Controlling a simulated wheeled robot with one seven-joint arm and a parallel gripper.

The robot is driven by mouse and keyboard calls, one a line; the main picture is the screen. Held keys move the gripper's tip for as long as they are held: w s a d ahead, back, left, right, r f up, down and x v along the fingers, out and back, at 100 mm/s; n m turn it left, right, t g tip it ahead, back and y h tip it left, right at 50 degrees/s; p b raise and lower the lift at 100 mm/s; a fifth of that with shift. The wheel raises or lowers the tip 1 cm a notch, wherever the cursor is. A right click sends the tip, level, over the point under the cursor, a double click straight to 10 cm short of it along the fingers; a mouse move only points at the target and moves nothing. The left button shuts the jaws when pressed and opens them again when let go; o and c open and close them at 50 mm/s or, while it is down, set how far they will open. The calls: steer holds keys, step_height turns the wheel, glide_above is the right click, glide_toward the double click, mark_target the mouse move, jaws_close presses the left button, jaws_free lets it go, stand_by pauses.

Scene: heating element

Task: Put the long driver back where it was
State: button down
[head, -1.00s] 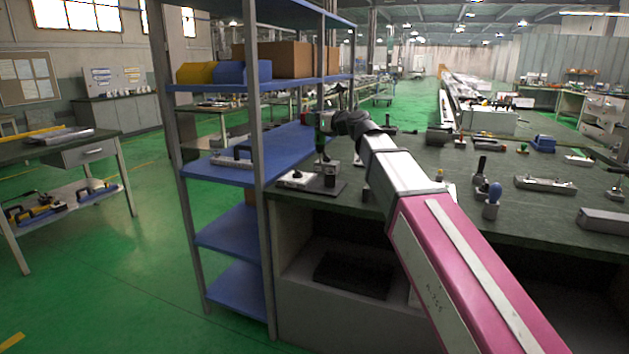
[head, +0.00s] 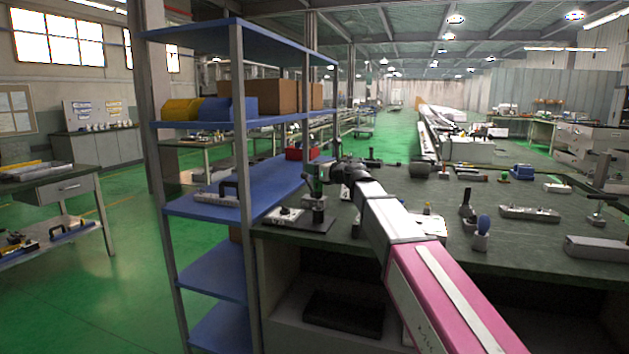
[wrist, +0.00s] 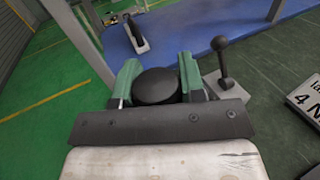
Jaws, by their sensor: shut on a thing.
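My gripper (head: 322,182) is over the left end of the dark green workbench (head: 400,231), beside the blue shelf. In the wrist view its two green fingers (wrist: 157,80) are shut on a round black-topped thing (wrist: 156,88), which looks like the driver's end. The fingers and the wrist's dark plate hide the rest of it, so I cannot see its length or tip. In the head view a dark base plate with an upright metal piece (head: 319,206) stands below my gripper. I cannot tell whether the held thing touches it.
A lever with a black ball knob (wrist: 222,58) stands right of my fingers. A black-handled tool (wrist: 136,36) lies on the blue shelf. A labelled plate (wrist: 308,98) is at right. Blue-handled (head: 482,232) and other tools stand along the bench. Shelf posts (head: 243,180) rise close left.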

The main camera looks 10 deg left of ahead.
steer(key=shift+f, duration=2)
steer(key=shift+f, duration=0.2)
steer(key=c, duration=0.7)
jaws_free()
steer(key=shift+d+r, duration=0.15)
steer(key=shift+r, duration=0.05)
steer(key=v, duration=1.1)
steer(key=shift+s+d, duration=0.2)
steer(key=shift+d, duration=0.15)
